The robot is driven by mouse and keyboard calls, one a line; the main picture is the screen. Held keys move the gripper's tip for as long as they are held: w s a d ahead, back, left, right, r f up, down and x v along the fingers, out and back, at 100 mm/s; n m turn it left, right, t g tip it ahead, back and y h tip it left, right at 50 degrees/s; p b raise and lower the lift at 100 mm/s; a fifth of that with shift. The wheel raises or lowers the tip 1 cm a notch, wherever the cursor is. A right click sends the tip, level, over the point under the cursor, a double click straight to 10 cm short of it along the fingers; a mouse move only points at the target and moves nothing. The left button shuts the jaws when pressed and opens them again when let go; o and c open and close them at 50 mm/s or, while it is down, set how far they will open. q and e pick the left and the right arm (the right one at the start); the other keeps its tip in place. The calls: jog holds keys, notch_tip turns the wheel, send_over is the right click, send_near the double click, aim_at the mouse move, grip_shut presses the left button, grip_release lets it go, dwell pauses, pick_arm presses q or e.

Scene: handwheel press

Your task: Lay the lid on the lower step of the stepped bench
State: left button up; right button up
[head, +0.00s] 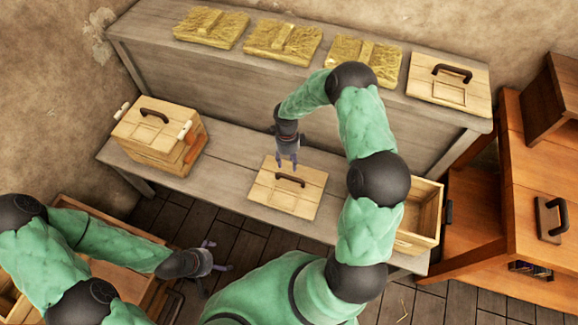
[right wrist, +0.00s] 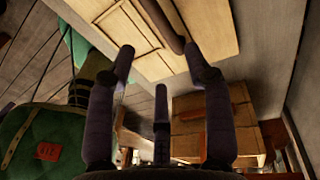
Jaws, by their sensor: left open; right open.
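A pale wooden lid (head: 278,204) with a dark bar handle lies flat on the lower step (head: 232,163) of the grey stepped bench, near its middle. My right gripper (head: 287,164) is open and empty just behind and above the handle. In the right wrist view, the lid (right wrist: 140,42) fills the upper part, and its handle passes close to the right-hand fingertip, not between the fingers. I cannot tell whether they touch. My left gripper (head: 221,256) is open and empty, low in front of the bench.
Three gold lids (head: 283,42) and another wooden lid (head: 449,88) lie on the upper step. A lidded box (head: 160,138) stands at the lower step's left end, an open box (head: 425,215) at its right. An orange-brown cabinet (head: 520,220) stands right.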

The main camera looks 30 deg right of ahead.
jog(key=s+a+f+n+t+y, duration=0.1)
jog(key=s+a+f+n+y, duration=0.1)
jog(key=s+a+n, duration=0.35)
jog(key=s+a+f+n+y, duration=0.1)
jog(key=s+a+f+n, duration=0.1)
jog(key=a+n, duration=0.55)
jog(key=s+a+n+t, duration=0.1)
jog(key=s+a+n, duration=0.5)
jog(key=s+n, duration=0.5)
jog(key=shift+s+n, duration=0.3)
jog(key=shift+n, duration=0.4)
